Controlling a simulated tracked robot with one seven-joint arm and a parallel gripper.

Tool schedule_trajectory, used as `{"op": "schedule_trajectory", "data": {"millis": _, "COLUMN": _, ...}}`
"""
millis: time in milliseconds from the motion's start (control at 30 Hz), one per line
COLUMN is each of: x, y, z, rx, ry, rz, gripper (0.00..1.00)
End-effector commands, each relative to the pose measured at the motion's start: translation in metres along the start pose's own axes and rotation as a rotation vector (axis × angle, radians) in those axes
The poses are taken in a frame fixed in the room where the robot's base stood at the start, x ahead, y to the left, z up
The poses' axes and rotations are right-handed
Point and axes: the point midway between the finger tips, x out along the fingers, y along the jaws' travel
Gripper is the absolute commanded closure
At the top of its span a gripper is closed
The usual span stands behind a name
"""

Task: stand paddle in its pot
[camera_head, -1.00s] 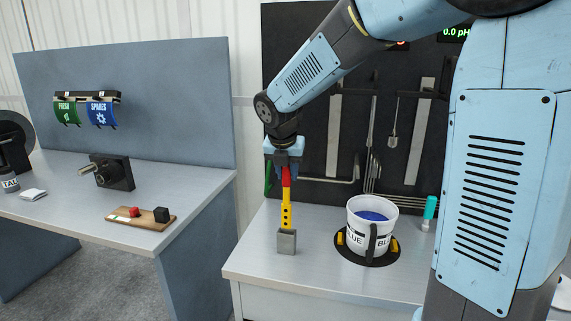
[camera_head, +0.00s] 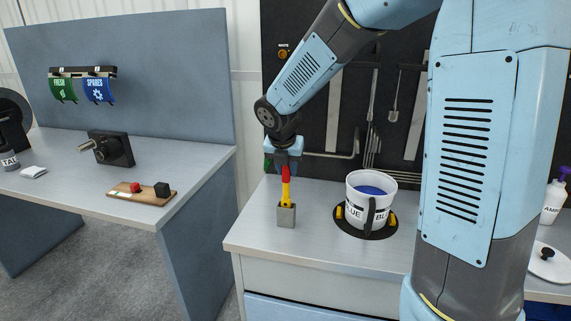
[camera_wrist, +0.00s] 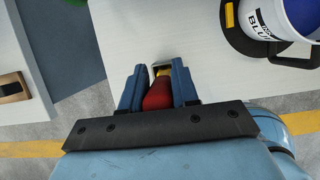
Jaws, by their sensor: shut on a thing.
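The paddle (camera_head: 286,191) has a red grip and a yellow shaft, and it stands about upright. Its lower end is inside a small square grey pot (camera_head: 286,217) near the front left of the bench, so that end is hidden. My gripper (camera_head: 285,168) is shut on the red grip, above the pot. In the wrist view, the blue fingers of my gripper (camera_wrist: 157,92) sit on either side of the red grip of the paddle (camera_wrist: 158,96). The pot's rim (camera_wrist: 161,65) shows just past it.
A white bucket (camera_head: 358,187) of blue liquid stands on a black round base to the right. Tools hang on the dark back panel (camera_head: 345,110). A separate bench (camera_head: 70,170) at left holds a wooden board (camera_head: 140,194). Bare bench top lies between pot and bucket.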

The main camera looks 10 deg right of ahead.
Motion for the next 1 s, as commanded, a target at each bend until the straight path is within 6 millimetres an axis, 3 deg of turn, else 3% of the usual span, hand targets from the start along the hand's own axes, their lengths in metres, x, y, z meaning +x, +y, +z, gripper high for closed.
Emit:
{"op": "schedule_trajectory", "data": {"millis": 300, "x": 0.0011, "y": 0.0002, "z": -0.0006, "rx": -0.001, "ry": 0.000, "rz": 0.000, "gripper": 1.00}}
{"op": "schedule_trajectory", "data": {"millis": 333, "x": 0.0010, "y": 0.0002, "z": -0.0007, "rx": -0.001, "ry": 0.000, "rz": 0.000, "gripper": 0.69}}
{"op": "schedule_trajectory", "data": {"millis": 633, "x": 0.0009, "y": 0.0004, "z": -0.0008, "rx": -0.001, "ry": 0.000, "rz": 0.000, "gripper": 0.41}}
{"op": "schedule_trajectory", "data": {"millis": 1000, "x": -0.0071, "y": 0.0009, "z": -0.0003, "rx": -0.002, "ry": -0.002, "rz": 0.002, "gripper": 0.41}}
